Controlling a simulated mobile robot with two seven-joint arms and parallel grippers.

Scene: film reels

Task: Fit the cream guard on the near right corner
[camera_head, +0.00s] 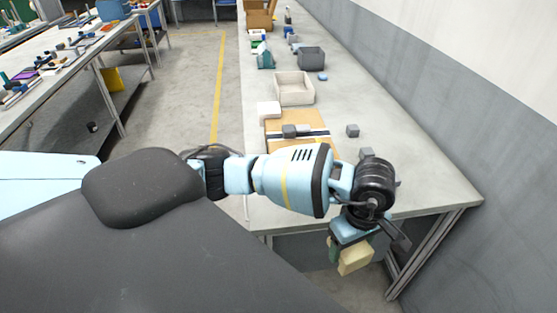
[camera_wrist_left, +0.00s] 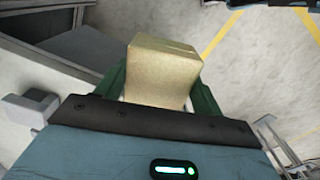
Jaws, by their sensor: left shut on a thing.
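The cream guard (camera_head: 356,260) is a small block held in my left gripper (camera_head: 350,248), low in the head view, past the near edge of the table (camera_head: 420,178). In the left wrist view the cream guard (camera_wrist_left: 160,70) sits between the two green fingers, which are shut on it. A flat brown box (camera_head: 285,118) with a dark and white band lies on the table. A white piece (camera_head: 268,109) is at its far left corner. My left arm hides the box's near part, including its near right corner. My right gripper is not in view.
Small grey blocks (camera_head: 352,130) lie right of the box, and another grey piece (camera_head: 289,131) is on it. A cream open bin (camera_head: 294,90) and a dark grey bin (camera_head: 311,57) stand farther back. The table's right side is mostly clear, with a wall beyond.

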